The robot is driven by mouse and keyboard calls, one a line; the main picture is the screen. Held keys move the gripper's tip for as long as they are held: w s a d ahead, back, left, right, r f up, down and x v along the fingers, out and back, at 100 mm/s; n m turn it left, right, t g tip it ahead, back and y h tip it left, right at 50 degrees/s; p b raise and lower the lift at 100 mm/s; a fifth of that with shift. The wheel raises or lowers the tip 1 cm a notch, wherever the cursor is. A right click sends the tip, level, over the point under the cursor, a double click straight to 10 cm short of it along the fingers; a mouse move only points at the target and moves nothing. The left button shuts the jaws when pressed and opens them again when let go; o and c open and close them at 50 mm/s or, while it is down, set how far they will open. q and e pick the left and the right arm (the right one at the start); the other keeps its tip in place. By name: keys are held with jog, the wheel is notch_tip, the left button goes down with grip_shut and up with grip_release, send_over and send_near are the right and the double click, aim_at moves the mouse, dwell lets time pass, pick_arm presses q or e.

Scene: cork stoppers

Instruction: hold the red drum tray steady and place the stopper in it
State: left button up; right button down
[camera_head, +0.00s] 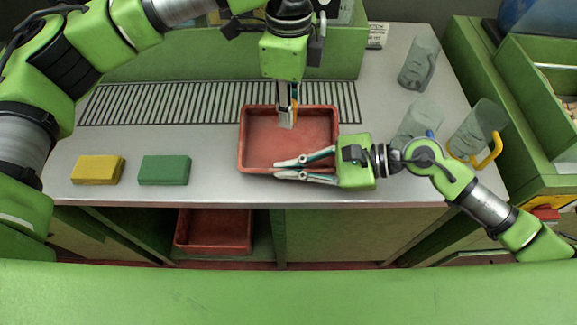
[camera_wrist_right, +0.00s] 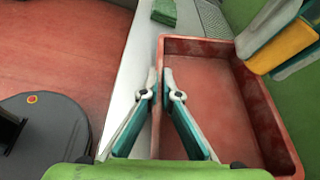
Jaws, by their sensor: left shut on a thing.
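The red drum tray (camera_head: 243,140) lies at the front edge of the grey counter; it fills the right of the right wrist view (camera_wrist_right: 245,95). My left gripper (camera_head: 287,118) points down over the tray's far part. It is shut on an orange-yellow piece, seemingly the stopper (camera_head: 294,104), which also shows between its fingers in the right wrist view (camera_wrist_right: 288,48). The stopper is mostly hidden by the fingers.
A yellow block (camera_head: 97,170) and a green block (camera_head: 164,170) lie left of the tray. A slotted grate (camera_head: 180,103) runs behind. Clear jugs (camera_head: 419,62) stand at the right. Another red tray (camera_head: 213,232) sits on a shelf below. The tray's floor looks empty.

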aim_at(289, 145)
pick_arm(q)
jog(key=shift+f, duration=3.9)
jog(key=shift+o, duration=1.4)
jog(key=shift+f, duration=0.2)
jog(key=o, duration=0.5)
jog(key=shift+r, duration=0.1)
notch_tip(289, 145, up, 12)
pick_arm(e)
jog(key=c, duration=2.2)
grip_release()
